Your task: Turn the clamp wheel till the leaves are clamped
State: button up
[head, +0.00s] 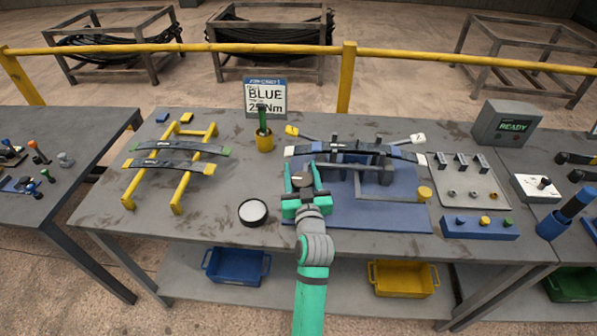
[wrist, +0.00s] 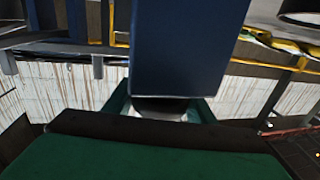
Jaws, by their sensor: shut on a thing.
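My gripper (head: 305,190) is shut on a small round grey-brown piece (head: 299,179), which looks like the clamp wheel, at the left end of the clamp fixture (head: 369,174). My fingers hide most of it. The dark fixture stands on a blue base plate (head: 390,218). Long dark leaves (head: 402,153) with pale ends lie across the fixture; whether they are pressed tight cannot be told. In the wrist view, a large dark blue block (wrist: 188,50) fills the middle, just beyond my green gripper parts, and hides the held piece.
A yellow rack (head: 184,172) with leaf springs stands at the left. A green-handled tool in a yellow cup (head: 264,142) and a "BLUE 25 Nm" sign (head: 266,96) are behind. A round white-topped dish (head: 253,212) sits left of my gripper. A READY box (head: 506,124) stands at right.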

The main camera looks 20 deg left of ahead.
aim_at(296, 188)
jog(key=shift+w+d+m+t+h, duration=0.15)
jog(key=shift+m+t+h, duration=0.35)
jog(key=shift+m+h, duration=0.6)
jog(key=shift+s+d+m+t+h, duration=0.15)
jog(key=shift+m+t+h, duration=0.4)
jog(key=shift+h, duration=0.95)
jog(key=shift+w+d+m+h, duration=0.1)
jog(key=shift+d+m+h, duration=0.15)
jog(key=shift+m+h, duration=0.65)
jog(key=shift+w+d+m+h, duration=0.1)
jog(key=shift+d+m+h, duration=0.15)
jog(key=shift+m+h, duration=0.65)
jog(key=shift+d+h, duration=0.15)
jog(key=shift+h, duration=0.55)
jog(key=o, duration=1)
jog(key=shift+o, duration=0.2)
jog(key=s, duration=0.7)
jog(key=s+a, duration=0.1)
jog(key=s, duration=0.2)
jog(key=shift+s+a, duration=0.1)
jog(key=shift+s, duration=0.3)
